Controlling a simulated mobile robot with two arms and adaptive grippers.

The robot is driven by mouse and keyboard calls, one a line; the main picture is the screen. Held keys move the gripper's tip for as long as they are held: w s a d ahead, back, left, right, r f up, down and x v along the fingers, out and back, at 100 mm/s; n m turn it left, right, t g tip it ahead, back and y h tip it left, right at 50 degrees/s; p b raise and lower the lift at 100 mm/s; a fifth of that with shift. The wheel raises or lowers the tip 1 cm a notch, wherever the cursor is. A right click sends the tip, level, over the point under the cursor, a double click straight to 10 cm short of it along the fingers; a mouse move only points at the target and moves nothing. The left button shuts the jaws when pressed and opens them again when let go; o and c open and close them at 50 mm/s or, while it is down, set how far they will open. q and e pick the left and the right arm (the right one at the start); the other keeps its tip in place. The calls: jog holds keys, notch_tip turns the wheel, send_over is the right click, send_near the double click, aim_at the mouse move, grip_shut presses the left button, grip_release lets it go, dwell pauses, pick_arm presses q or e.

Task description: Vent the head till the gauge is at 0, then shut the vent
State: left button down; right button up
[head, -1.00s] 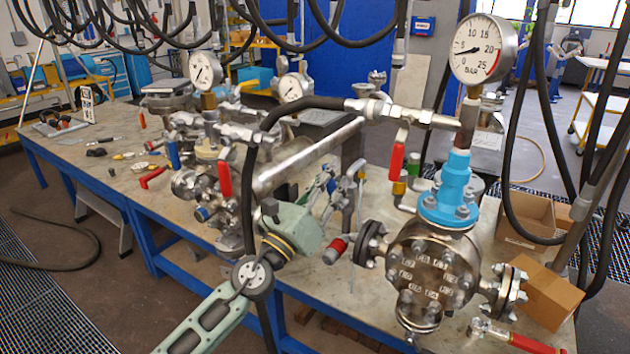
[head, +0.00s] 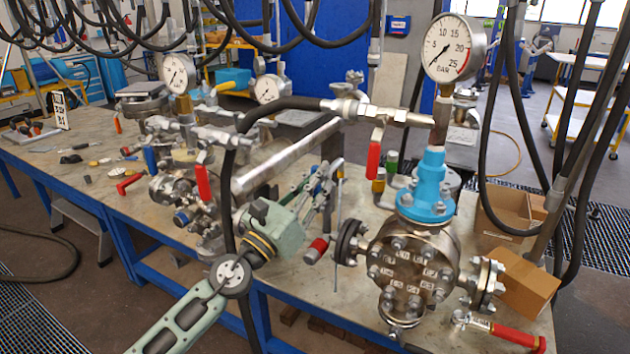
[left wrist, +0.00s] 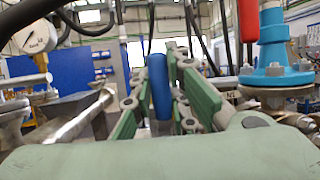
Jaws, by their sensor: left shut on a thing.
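The large pressure gauge (head: 452,48), marked in BAR, stands on the pipe above the blue neck (head: 428,185) of the right flanged vessel (head: 412,268). Its needle points down-left, at or close to 0. My left gripper (head: 325,180) is beside this vessel, to its left. In the left wrist view its green fingers are shut on an upright blue handle (left wrist: 159,86). In the head view the handle is mostly hidden by the fingers, so I cannot tell the valve's exact position. My right gripper is out of view.
A red lever (head: 374,158) hangs under the hose fitting. A red-handled valve (head: 512,335) sticks out at the vessel's lower right. Cardboard boxes (head: 528,282) stand at right. Another vessel with gauges (head: 178,73) stands at left. A black hose (head: 228,180) hangs close to my left arm.

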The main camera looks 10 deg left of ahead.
pick_arm(q)
jog(key=c, duration=1.7)
grip_release()
jog(key=shift+s+d, duration=0.1)
jog(key=shift+d, duration=0.05)
jog(key=shift+o, duration=0.2)
jog(key=v, duration=1.2)
jog(key=shift+f, duration=0.1)
